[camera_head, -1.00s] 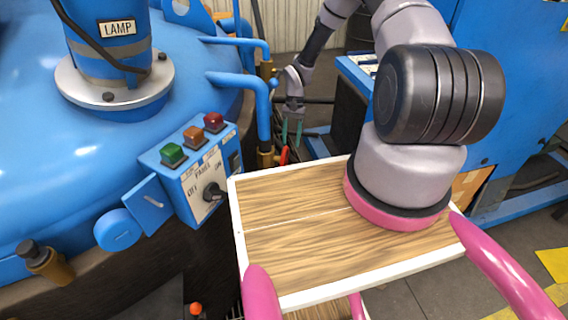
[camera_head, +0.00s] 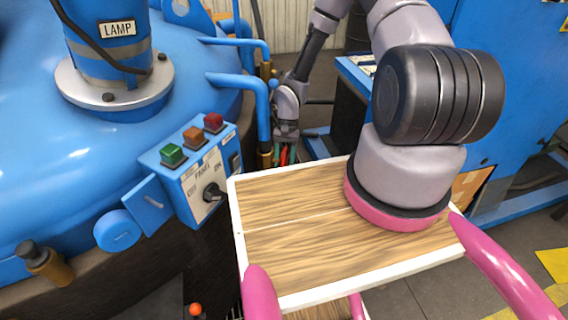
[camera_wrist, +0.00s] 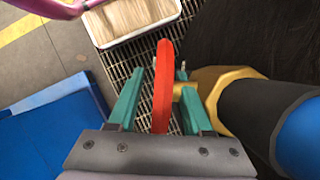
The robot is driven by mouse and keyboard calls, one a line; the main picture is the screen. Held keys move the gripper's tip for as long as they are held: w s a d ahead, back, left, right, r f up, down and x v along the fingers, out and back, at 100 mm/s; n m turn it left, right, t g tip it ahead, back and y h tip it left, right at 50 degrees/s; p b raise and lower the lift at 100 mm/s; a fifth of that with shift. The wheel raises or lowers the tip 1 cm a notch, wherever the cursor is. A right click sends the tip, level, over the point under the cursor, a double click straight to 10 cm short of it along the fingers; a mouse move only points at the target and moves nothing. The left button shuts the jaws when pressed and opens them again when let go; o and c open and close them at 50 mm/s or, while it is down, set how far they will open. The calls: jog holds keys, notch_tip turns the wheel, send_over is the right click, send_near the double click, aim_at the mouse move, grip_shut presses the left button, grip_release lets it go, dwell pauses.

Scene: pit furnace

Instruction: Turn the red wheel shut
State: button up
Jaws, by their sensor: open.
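The red wheel (camera_wrist: 163,86) shows edge-on in the wrist view, in front of a brass valve body (camera_wrist: 215,88) on a dark and blue pipe. My gripper (camera_wrist: 160,95) has its two green fingers apart, one on each side of the wheel's rim. I cannot tell whether either finger touches it. In the head view my gripper (camera_head: 284,155) is beyond the wooden tray, by the brass fitting at the foot of the blue pipe. Only a small red strip of the wheel (camera_head: 284,156) shows there between the fingers.
The blue furnace (camera_head: 60,180) with its switch panel (camera_head: 205,190) stands at the left. The blue pipe (camera_head: 262,110) runs down close beside my gripper. A blue cabinet (camera_head: 510,80) is at the right. Floor grating (camera_wrist: 125,70) lies below the wheel.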

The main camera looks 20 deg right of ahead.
grip_shut()
jog(key=shift+g, duration=0.3)
jog(key=shift+g+y, duration=0.8)
jog(key=shift+g, duration=0.4)
jog(key=g+y, duration=0.2)
jog(key=g, duration=0.2)
jog(key=shift+a+r, duration=0.1)
jog(key=g+y, duration=0.2)
jog(key=g, duration=0.2)
jog(key=shift+s+r, duration=0.1)
jog(key=shift+s, duration=0.05)
jog(key=shift+r+g+y, duration=0.2)
jog(key=shift+g+y, duration=0.5)
jog(key=shift+g, duration=0.6)
